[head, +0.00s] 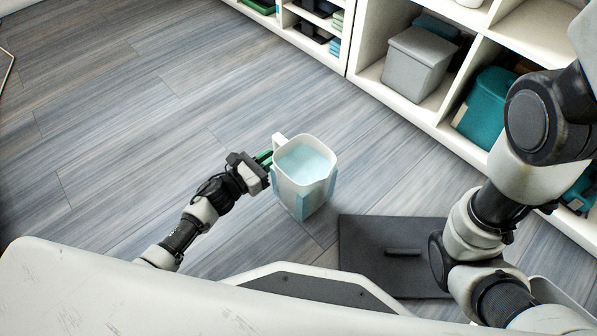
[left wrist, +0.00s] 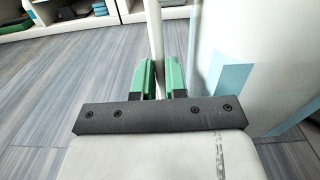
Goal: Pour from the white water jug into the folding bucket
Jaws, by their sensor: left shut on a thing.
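The white water jug (head: 304,172), with light blue patches on its sides and pale blue water inside, is in the middle of the head view. It looks close to upright. My left gripper (head: 265,158) is shut on its handle, on the jug's left side. In the left wrist view the green fingers (left wrist: 159,78) close around the thin white handle (left wrist: 156,35), and the jug's wall (left wrist: 215,45) fills the right. I cannot make out a folding bucket with certainty. My right arm comes in from the right, but its gripper is out of view.
White shelving (head: 437,128) runs along the upper right, with a grey lidded bin (head: 417,65) and a teal bin (head: 487,108). A dark flat panel with a raised bar (head: 360,240) lies right of the jug and lower. The wooden floor at left is clear.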

